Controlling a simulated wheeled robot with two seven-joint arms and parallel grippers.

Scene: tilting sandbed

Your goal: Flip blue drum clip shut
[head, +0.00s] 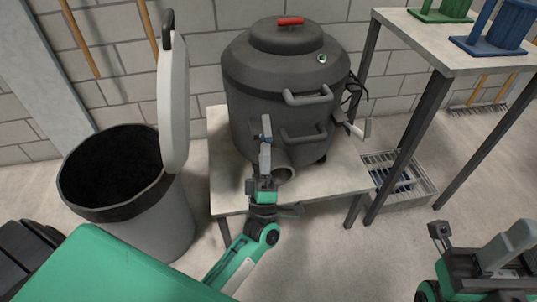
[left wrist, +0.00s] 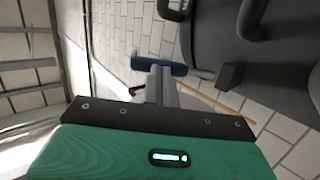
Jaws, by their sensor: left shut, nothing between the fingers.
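A large dark grey drum (head: 275,85) with a domed lid and a red knob (head: 290,21) stands on a light table (head: 228,190). Two grey handles (head: 307,97) are on its front. A pale lever-like part (head: 358,128) sticks out at its right side. My left gripper (head: 266,128) is shut and empty, pointing up in front of the drum. In the left wrist view a dark blue bar (left wrist: 160,66) shows at the finger ends; the dark drum surface (left wrist: 285,65) is to the right. My right gripper (head: 480,245) is partly in view at lower right; its fingers are unclear.
A pale bin (head: 165,225) with a raised lid (head: 174,105) stands left of the table. A tall table (head: 455,55) at right holds green and blue stands (head: 497,30). A wire crate (head: 400,180) is on the floor beneath. Floor is clear between the arms.

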